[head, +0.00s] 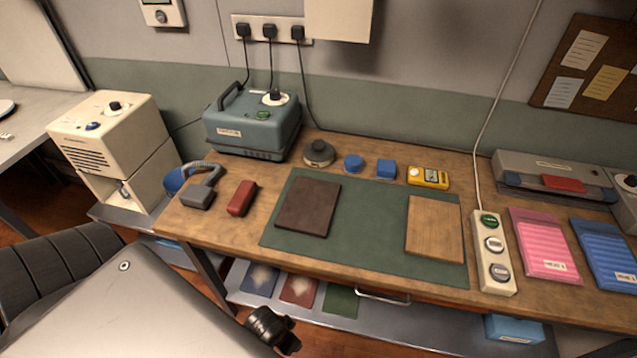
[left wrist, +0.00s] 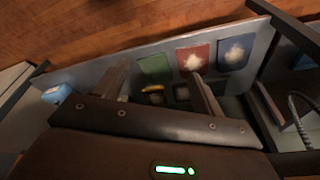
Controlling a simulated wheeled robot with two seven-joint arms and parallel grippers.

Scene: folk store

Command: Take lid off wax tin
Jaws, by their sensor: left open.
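A small round grey tin-like thing with a dark knob on top (head: 319,153) stands at the back of the wooden workbench (head: 230,240), right of the blue-grey machine. It may be the wax tin; I cannot read a label. A small blue round piece (head: 353,163) and a blue block (head: 386,168) sit to its right. My left gripper (left wrist: 158,72) shows in the left wrist view with its two fingers spread apart. It is empty, with the lower shelf behind it, away from the round tin. My right gripper is not in view.
A green mat (head: 345,225) bears a dark brown board (head: 308,206) and a tan board (head: 434,229). The blue-grey machine (head: 250,122) stands at the back left. A red block (head: 242,198) and grey handled tool (head: 199,196) lie left. A power strip (head: 492,250) lies right.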

